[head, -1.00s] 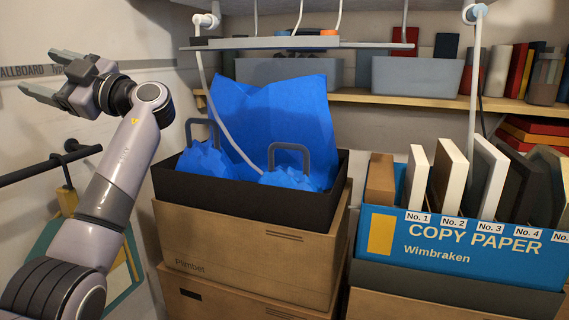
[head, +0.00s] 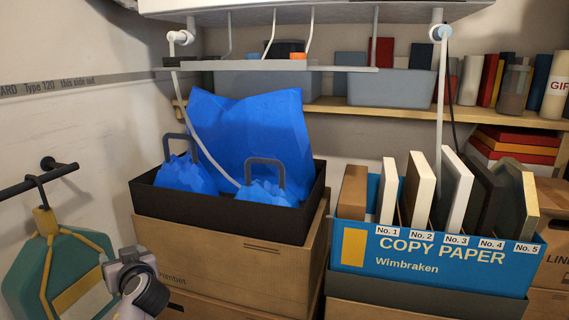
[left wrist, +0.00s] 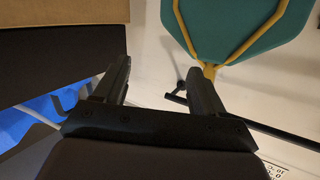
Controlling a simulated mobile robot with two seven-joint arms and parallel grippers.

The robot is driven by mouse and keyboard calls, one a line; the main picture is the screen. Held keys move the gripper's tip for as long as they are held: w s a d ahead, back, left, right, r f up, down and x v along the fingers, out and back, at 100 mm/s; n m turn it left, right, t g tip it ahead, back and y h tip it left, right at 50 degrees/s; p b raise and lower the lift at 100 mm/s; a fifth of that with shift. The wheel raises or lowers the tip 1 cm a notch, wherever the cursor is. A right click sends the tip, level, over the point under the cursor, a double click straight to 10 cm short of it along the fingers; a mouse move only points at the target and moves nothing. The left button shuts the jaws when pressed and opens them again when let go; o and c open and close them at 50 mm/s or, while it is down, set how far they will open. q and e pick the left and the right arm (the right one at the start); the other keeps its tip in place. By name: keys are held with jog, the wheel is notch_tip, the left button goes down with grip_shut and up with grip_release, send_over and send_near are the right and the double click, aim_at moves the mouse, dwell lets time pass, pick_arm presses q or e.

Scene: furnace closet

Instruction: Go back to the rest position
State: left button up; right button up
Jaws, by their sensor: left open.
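My left gripper (head: 130,268) is low in the head view, in front of the brown cardboard box (head: 220,250) at lower left. Only the grey hand and wrist show there; its fingertips are hard to make out. In the left wrist view the two dark fingers (left wrist: 157,70) are spread apart with nothing between them. My right gripper is in neither view.
A black tray (head: 225,221) with blue bags (head: 250,130) sits on the box. A teal hanging thing (head: 70,262) is close left of my gripper, under a dark wall rail (head: 35,180). A blue copy paper box (head: 440,262) with several books stands right.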

pick_arm(q)
jog(key=s+d+f+m+h+p, duration=0.1)
jog(key=s+d+f+m+h, duration=0.25)
jog(key=s+f, duration=0.35)
jog(key=s+d+f+m+h+p, duration=0.25)
jog(key=s+d+f+h, duration=0.2)
jog(key=f, duration=0.45)
jog(key=s+d+f+m+h+p, duration=0.1)
jog(key=s+d, duration=0.3)
jog(key=s, duration=0.6)
jog(key=s+d+f+m+g+h+p, duration=0.1)
jog(key=s+d+m+h, duration=0.1)
jog(key=s, duration=0.9)
jog(key=shift+s+d+h, duration=0.15)
jog(key=shift+d+h, duration=0.75)
jog(key=shift+d, duration=0.05)
jog(key=c, duration=0.5)
jog(key=shift+a, duration=0.15)
